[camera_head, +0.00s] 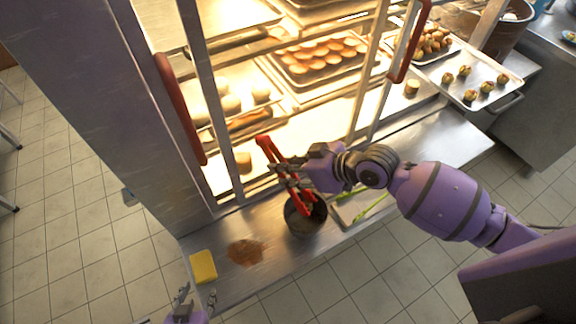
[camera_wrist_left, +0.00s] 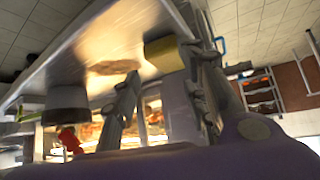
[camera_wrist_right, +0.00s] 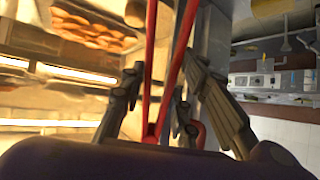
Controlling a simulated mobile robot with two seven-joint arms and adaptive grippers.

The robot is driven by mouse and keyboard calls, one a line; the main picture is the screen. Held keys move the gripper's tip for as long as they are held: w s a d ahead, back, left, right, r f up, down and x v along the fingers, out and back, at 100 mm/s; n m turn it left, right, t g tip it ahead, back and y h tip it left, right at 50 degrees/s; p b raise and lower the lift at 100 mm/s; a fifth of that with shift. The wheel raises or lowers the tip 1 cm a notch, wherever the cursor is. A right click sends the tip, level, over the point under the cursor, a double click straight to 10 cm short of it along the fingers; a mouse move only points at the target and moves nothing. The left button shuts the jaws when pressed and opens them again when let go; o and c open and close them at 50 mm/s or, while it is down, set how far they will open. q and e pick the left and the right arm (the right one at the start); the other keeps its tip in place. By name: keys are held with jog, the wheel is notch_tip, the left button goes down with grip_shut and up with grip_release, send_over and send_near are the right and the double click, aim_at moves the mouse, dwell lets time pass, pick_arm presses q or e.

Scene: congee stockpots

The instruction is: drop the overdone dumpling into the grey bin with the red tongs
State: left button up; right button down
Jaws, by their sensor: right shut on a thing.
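The red tongs (camera_head: 270,154) are held in my right gripper (camera_head: 290,174), above the steel ledge. Their two red arms also show between my right fingers (camera_wrist_right: 160,105) in the right wrist view. The lower red part of the tongs overlaps the mouth of the round dark grey bin (camera_head: 303,226); I cannot tell how deep it reaches. The bin also shows in the left wrist view (camera_wrist_left: 67,98). I cannot make out the overdone dumpling. My left gripper (camera_head: 196,298) is open and empty near the yellow sponge (camera_head: 203,266) at the ledge's front left.
A brown stain (camera_head: 246,253) lies between sponge and bin. Right of the bin are lime-green tongs (camera_head: 372,207) on a pale tray. The lit cabinet behind, with red handles (camera_head: 181,110), holds trays of buns (camera_head: 318,55). A food tray (camera_head: 470,75) stands at the right.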

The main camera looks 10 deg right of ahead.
pick_arm(q)
jog(key=shift+d, duration=0.1)
jog(key=shift+s+f+b, duration=0.3)
jog(key=shift+s+f, duration=0.15)
jog(key=shift+f, duration=0.15)
jog(key=f+b, duration=0.2)
jog(key=s+a+f+b, duration=0.1)
jog(key=shift+s+a+f+g+b, duration=0.1)
jog(key=shift+f+g+b, duration=0.1)
jog(key=shift+g+b, duration=0.15)
jog(key=shift+a+f+y+b, duration=0.3)
jog(key=shift+b, duration=0.1)
pick_arm(e)
notch_tip(320, 180, down, 9)
pick_arm(q)
jog(key=shift+r, duration=0.15)
pick_arm(e)
jog(key=shift+r, duration=0.1)
jog(key=c, duration=1.7)
grip_release()
pick_arm(q)
jog(key=shift+d, duration=0.1)
